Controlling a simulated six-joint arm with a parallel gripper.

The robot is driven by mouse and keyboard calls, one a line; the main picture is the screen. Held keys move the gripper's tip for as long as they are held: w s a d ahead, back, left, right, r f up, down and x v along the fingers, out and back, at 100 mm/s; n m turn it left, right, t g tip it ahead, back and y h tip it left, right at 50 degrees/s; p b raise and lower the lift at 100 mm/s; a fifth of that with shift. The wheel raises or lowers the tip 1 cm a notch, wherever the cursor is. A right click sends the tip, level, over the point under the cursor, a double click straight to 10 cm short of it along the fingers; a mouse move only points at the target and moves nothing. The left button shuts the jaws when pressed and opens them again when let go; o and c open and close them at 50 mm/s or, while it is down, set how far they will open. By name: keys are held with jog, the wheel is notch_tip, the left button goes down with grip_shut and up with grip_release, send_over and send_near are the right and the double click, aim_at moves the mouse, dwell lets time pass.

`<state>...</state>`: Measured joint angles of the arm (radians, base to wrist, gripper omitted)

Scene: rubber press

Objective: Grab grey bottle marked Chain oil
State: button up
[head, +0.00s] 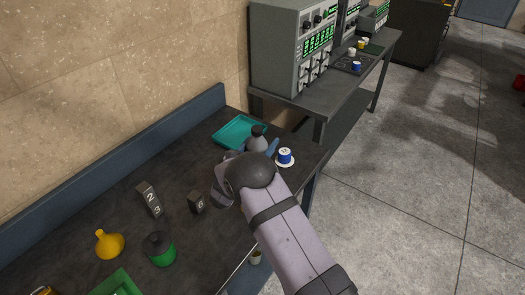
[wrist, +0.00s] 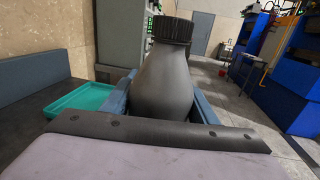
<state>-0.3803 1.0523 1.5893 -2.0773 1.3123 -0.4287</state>
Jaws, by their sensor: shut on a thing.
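A grey bottle (head: 257,142) with a dark cap stands at the far right part of the dark table, beside a teal tray. In the wrist view the bottle (wrist: 163,88) fills the middle, upright, with its ribbed black cap at the top. My gripper (head: 258,147) has its blue fingers on both sides of the bottle and is shut on it. In the wrist view the fingers show left and right of the bottle's body. No label is visible on the side facing me, so I cannot read any marking. My arm hides the bottle's lower part in the head view.
The teal tray (head: 238,132) lies left of the bottle. A blue-and-white spool-like item (head: 285,157) is close on the right. Dark number blocks (head: 149,199), a yellow funnel-shaped item (head: 109,243), a green bottle (head: 160,249) and a green tray (head: 117,284) are nearer on the table.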

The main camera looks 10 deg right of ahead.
jog(key=shift+r+b, duration=0.85)
jog(key=shift+r, duration=2.15)
jog(key=shift+f, duration=0.1)
